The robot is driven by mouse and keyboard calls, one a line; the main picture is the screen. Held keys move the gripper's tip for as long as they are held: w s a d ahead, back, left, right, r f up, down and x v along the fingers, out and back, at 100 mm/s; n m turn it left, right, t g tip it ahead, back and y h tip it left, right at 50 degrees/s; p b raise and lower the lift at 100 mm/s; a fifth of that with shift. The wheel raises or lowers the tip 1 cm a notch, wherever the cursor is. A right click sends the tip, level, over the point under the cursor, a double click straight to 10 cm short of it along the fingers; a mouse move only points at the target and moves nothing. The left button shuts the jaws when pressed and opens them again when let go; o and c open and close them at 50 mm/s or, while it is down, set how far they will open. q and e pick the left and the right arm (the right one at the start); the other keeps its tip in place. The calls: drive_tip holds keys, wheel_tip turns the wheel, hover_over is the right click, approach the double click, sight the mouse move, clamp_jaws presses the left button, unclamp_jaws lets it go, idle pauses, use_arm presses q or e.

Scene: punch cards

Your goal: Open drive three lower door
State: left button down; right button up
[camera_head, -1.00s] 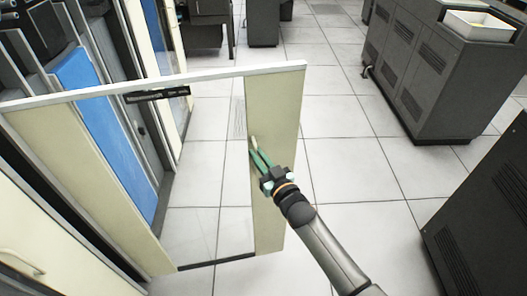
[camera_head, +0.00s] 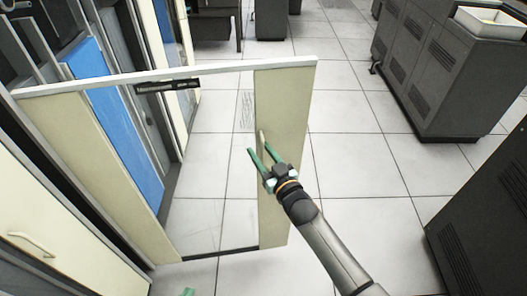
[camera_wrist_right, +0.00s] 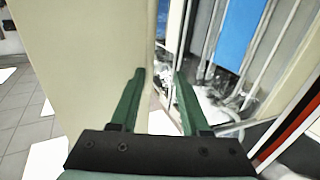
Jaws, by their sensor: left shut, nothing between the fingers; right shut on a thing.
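The lower door (camera_head: 285,150) stands swung out from the cabinet row, with a white top edge, cream side strips and a see-through middle. My right gripper (camera_head: 257,142) is at the inner edge of its right-hand strip. Its green fingers are a little apart and shut on the door. In the right wrist view the gripper (camera_wrist_right: 158,90) has the cream panel (camera_wrist_right: 85,60) at its left and the cabinet interior beyond. Only a green tip of my left gripper (camera_head: 188,292) shows at the bottom edge; it is shut and empty.
A blue panel (camera_head: 118,125) is inside the cabinet on the left. A cream panel with a handle (camera_head: 32,243) is at the lower left. Grey cabinets (camera_head: 430,75) and a dark one (camera_head: 490,220) stand on the right. Tiled floor between is clear.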

drive_tip(key=shift+d, duration=0.1)
idle(0.4)
drive_tip(key=v, duration=1.2)
drive_tip(key=shift+s, duration=0.2)
drive_tip(key=shift+d, duration=0.1)
drive_tip(key=s+d+f+m+g+h, duration=0.1)
drive_tip(key=s+d+f+g+h, duration=0.1)
drive_tip(key=s+f, duration=0.6)
drive_tip(key=s+d+f+m+g+h, duration=0.1)
drive_tip(key=s+d+f+g+h, duration=0.1)
drive_tip(key=s+d+f+g, duration=0.3)
drive_tip(key=s+f, duration=0.3)
drive_tip(key=s, duration=0.3)
drive_tip(key=shift+d+f+h, duration=0.25)
drive_tip(key=shift+f+h, duration=0.05)
drive_tip(key=shift+f, duration=0.1)
